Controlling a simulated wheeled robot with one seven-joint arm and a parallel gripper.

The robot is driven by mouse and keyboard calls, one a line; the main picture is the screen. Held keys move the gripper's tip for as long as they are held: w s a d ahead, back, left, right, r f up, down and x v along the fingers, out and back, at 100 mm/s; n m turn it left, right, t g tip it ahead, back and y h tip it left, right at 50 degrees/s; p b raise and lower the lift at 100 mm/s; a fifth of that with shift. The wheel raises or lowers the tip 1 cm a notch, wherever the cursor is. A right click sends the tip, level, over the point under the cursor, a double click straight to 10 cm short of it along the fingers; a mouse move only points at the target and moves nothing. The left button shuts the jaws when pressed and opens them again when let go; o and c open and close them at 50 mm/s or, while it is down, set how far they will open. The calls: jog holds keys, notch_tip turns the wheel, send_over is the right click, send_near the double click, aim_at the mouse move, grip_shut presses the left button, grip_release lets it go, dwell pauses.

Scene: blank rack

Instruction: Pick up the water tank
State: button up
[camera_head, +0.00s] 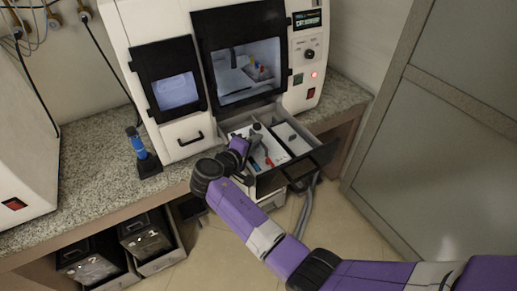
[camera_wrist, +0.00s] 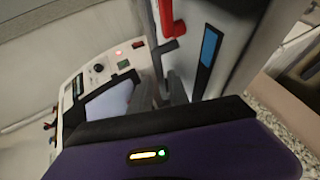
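In the head view, my gripper (camera_head: 255,139) is over the open drawer (camera_head: 318,157) of the white machine. In the wrist view, its two grey fingers (camera_wrist: 163,92) stand apart, with no object clearly held between them. A pale panel with red and blue marks (camera_head: 270,150) lies in the drawer beneath and beside the gripper. In the wrist view, a pale surface carries a red piece (camera_wrist: 166,18) and a blue strip (camera_wrist: 209,47) beyond the fingers. I cannot tell for sure which drawer item is the water tank. My wrist and gripper hide part of the drawer.
The machine (camera_head: 160,22) stands on a speckled counter (camera_head: 92,178). A blue-handled tool in a black stand (camera_head: 146,163) is left of the drawer. Dark bins (camera_head: 150,243) sit below the counter. A grey cabinet or door (camera_head: 455,160) is at the right, with open floor before it.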

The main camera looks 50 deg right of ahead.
jog(key=shift+w+d+f, duration=0.25)
jog(key=shift+d, duration=0.4)
jog(key=shift+c, duration=0.4)
grip_shut()
jog(key=shift+f, duration=0.15)
dwell(0.3)
jog(key=shift+r, duration=0.2)
